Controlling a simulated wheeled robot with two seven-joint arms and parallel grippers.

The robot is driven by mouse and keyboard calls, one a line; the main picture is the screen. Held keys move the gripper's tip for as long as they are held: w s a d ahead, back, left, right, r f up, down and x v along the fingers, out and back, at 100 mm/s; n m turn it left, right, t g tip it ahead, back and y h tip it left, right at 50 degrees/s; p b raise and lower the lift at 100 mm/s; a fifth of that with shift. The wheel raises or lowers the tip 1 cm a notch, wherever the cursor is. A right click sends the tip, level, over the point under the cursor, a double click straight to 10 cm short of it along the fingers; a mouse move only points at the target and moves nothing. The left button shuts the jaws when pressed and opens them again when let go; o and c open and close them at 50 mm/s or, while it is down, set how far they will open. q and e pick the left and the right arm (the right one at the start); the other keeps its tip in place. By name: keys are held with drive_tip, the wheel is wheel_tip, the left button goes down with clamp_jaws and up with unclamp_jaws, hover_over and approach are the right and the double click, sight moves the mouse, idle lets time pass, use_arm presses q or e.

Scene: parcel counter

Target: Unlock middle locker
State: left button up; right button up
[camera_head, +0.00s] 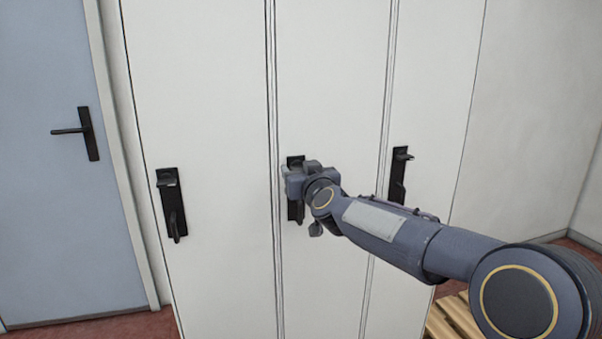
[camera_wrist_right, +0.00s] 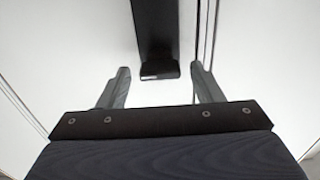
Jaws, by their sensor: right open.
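The middle locker door (camera_head: 325,70) is white and stands closed between two other white doors. Its black lock and handle plate (camera_head: 295,161) is mostly hidden behind my right gripper (camera_head: 295,180) in the head view. In the right wrist view the lower part of a black fitting (camera_wrist_right: 154,40) shows ahead of the fingers, roughly centred between them. My right gripper is open there (camera_wrist_right: 160,82), with a finger on each side and nothing held. I cannot tell whether the fingers touch the fitting. My left gripper is not in view.
The left locker has a black handle plate (camera_head: 171,203) and the right locker has another (camera_head: 399,175). A blue door (camera_head: 60,220) with a black lever handle (camera_head: 82,132) stands at the far left. A wooden pallet (camera_head: 455,318) lies on the red floor at the lower right.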

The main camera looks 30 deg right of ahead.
drive_tip(key=shift+w, duration=0.15)
drive_tip(key=c, duration=1)
drive_tip(key=shift+m, duration=0.3)
drive_tip(key=shift+d+f+m+b, duration=0.15)
drive_tip(key=shift+m+b, duration=0.75)
drive_tip(key=shift+m, duration=3.4)
drive_tip(key=shift+d+f+m+b, duration=0.1)
drive_tip(key=shift+m+b, duration=0.8)
drive_tip(key=shift+m, duration=3.4)
